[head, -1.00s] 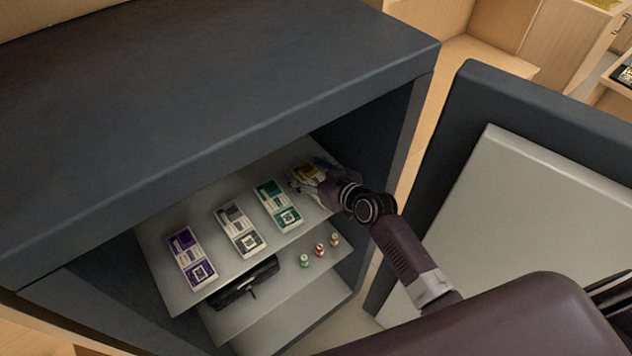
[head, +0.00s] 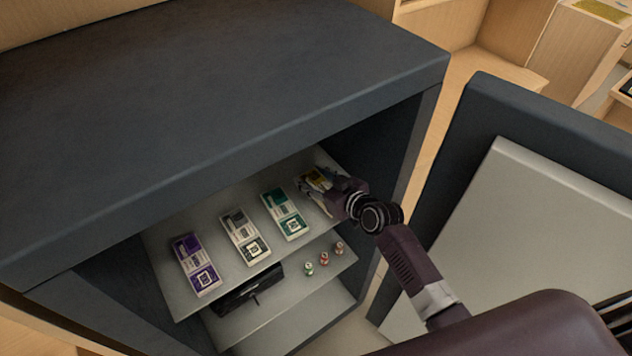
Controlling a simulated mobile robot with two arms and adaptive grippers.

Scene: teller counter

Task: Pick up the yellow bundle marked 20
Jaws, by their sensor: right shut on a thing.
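The yellow bundle (head: 315,178) is at the right end of the upper shelf inside the dark safe. My left gripper is not in view.
Green (head: 284,214), grey (head: 246,237) and purple (head: 195,264) bundles lie in a row on the upper shelf (head: 178,303). Below are a black case (head: 247,291) and small rolls (head: 323,259). The safe's top (head: 200,100) overhangs; its open door (head: 540,130) stands right.

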